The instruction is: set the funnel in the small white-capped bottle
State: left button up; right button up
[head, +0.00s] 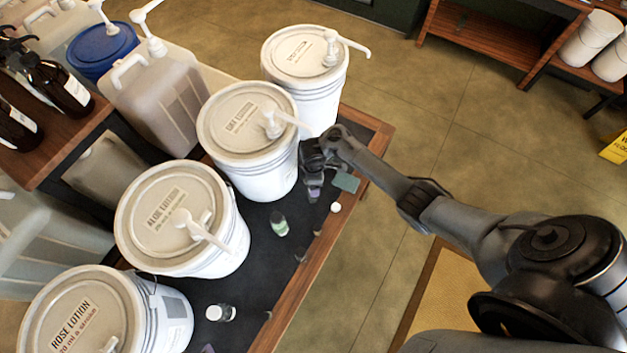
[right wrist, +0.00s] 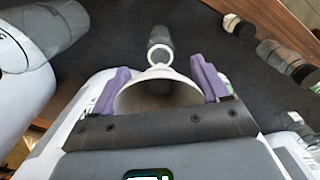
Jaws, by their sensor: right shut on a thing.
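My right gripper (right wrist: 160,88) has its purple fingers shut on the sides of a pale funnel (right wrist: 158,94), whose wide mouth faces the wrist camera. A light ring shows at the funnel's far rim. A small clear grey bottle (right wrist: 159,38) shows just beyond the ring; whether the two touch I cannot tell. In the head view my right gripper (head: 315,185) is over the mat, beside the second bucket from the back, and the funnel is not clear there. A small bottle with a white cap (head: 221,312) is near the front bucket. My left gripper is not in view.
Several large white pump buckets (head: 180,218) line the table's left side. A green-labelled bottle (head: 279,224) stands on the dark mat between them and the wooden edge (head: 303,290). A small white round thing (head: 335,207) and dark-capped bottles (right wrist: 280,58) are close by.

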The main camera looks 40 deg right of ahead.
jog(key=shift+f+b, duration=0.55)
jog(key=shift+f, duration=0.2)
jog(key=shift+f+b, duration=0.5)
jog(key=shift+f, duration=0.15)
jog(key=shift+f+b, duration=0.4)
jog(key=shift+f, duration=0.1)
jog(key=o, duration=1)
